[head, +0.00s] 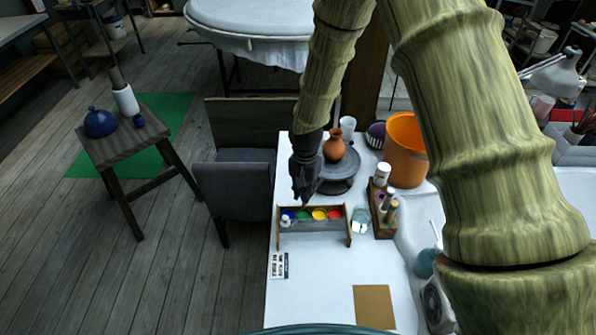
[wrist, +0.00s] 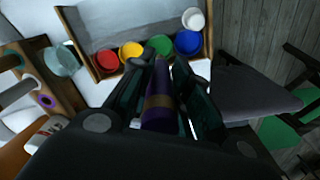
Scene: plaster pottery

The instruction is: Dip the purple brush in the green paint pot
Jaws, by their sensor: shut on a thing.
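My gripper (head: 306,188) points down just behind the paint rack (head: 313,241) in the head view. In the wrist view my gripper (wrist: 163,78) is shut on the purple brush (wrist: 160,108), which has a brownish band and lies between the fingers. The brush's far end is dark and hard to make out; the head view does not show the brush clearly. The green paint pot (wrist: 159,44) sits in the rack between the yellow and blue pots, just beyond the fingertips in the wrist view. It also shows in the head view (head: 303,215).
Red (wrist: 107,60), yellow (wrist: 131,51), blue (wrist: 187,42) and white (wrist: 193,19) pots share the rack. A glass jar (head: 359,221) and a wooden holder (head: 383,222) stand to its right. An orange vase (head: 334,146) stands on a wheel behind. The table front is mostly clear.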

